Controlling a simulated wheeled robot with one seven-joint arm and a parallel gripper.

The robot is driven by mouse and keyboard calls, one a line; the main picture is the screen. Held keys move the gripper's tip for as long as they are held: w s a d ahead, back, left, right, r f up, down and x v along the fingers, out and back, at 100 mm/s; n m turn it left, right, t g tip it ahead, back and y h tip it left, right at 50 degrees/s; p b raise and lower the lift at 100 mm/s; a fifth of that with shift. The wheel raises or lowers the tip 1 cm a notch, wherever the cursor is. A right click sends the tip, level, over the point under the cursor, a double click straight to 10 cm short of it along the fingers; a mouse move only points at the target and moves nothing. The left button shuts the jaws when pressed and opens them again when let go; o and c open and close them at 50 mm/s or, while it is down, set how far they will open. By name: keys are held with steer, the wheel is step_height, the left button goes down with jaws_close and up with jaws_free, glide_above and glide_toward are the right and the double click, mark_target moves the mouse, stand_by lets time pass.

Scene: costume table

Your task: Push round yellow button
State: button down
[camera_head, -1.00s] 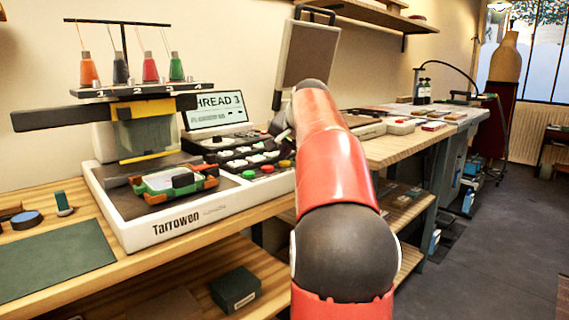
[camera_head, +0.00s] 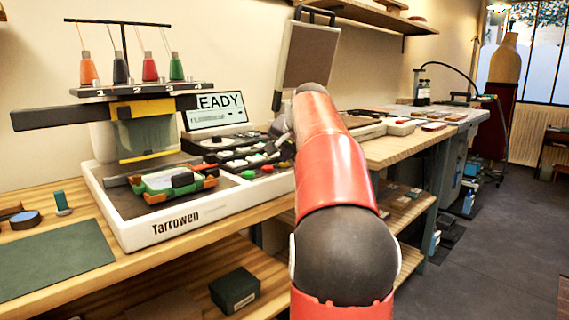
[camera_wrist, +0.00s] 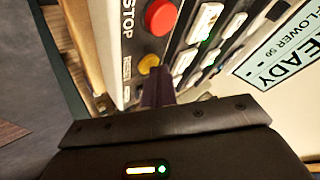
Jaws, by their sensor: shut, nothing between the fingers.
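The round yellow button (camera_wrist: 149,63) shows in the wrist view, on the pale control strip beside the red STOP button (camera_wrist: 160,17). My gripper (camera_wrist: 157,78) is shut and empty, its dark fingertips right at the yellow button's edge and partly covering it. I cannot tell whether they touch or press it. In the head view, the embroidery machine (camera_head: 175,226) stands on the wooden table. My arm hides most of the gripper there, near the right end of the panel.
The machine's screen (camera_head: 219,110) reads READY, partly hidden. Keypad keys (camera_wrist: 208,20) lie close to the fingers. A green button (camera_head: 248,174) and the red button (camera_head: 267,168) sit on the front strip. A green mat (camera_head: 50,262) lies at the left.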

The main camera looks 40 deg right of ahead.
mark_target(285, 165)
steer(key=shift+r, duration=0.1)
steer(key=shift+r+p, duration=0.75)
steer(key=shift+p, duration=0.2)
step_height(285, 165, up, 3)
steer(key=p, duration=0.2)
steer(key=shift+p, duration=0.4)
steer(key=shift+r+p, duration=0.6)
steer(key=shift+r, duration=0.45)
steer(key=shift+f, duration=0.1)
